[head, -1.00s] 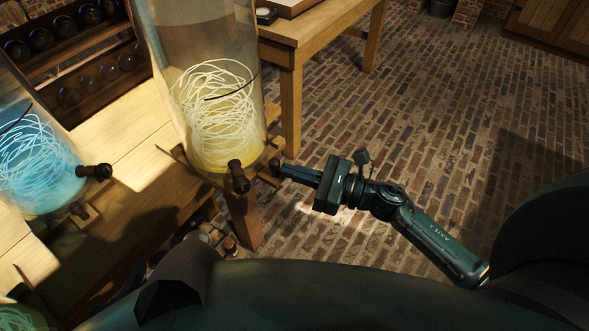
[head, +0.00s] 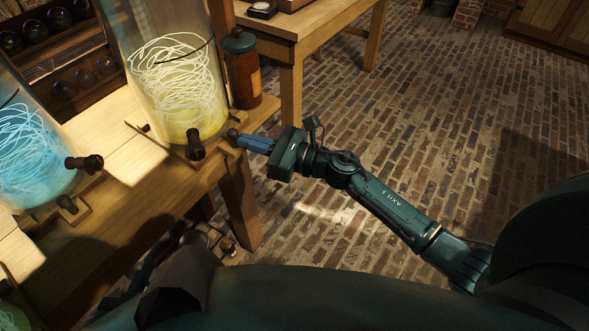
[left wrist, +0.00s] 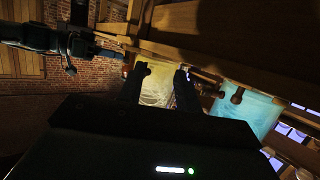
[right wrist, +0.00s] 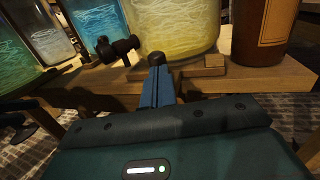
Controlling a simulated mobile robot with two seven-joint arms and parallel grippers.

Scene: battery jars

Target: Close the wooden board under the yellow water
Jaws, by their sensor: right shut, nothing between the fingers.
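The yellow water stands in a glass jar (head: 178,75) on the wooden bench, with a dark tap (head: 195,145) at its front. The wooden board (right wrist: 207,66) lies low at the jar's base, and its dark round knob (right wrist: 157,58) points toward me. My right gripper (head: 243,140) is shut and empty, its blue fingertips at the knob; they look in contact in the right wrist view (right wrist: 157,75). My left gripper (left wrist: 160,76) is open and empty, below the bench edge, with the yellow jar seen beyond its fingers.
A jar of blue water (head: 35,150) with its own tap and knob stands to the left. A brown bottle (head: 242,75) stands right of the yellow jar. Another table (head: 290,50) is behind. The brick floor at right is open.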

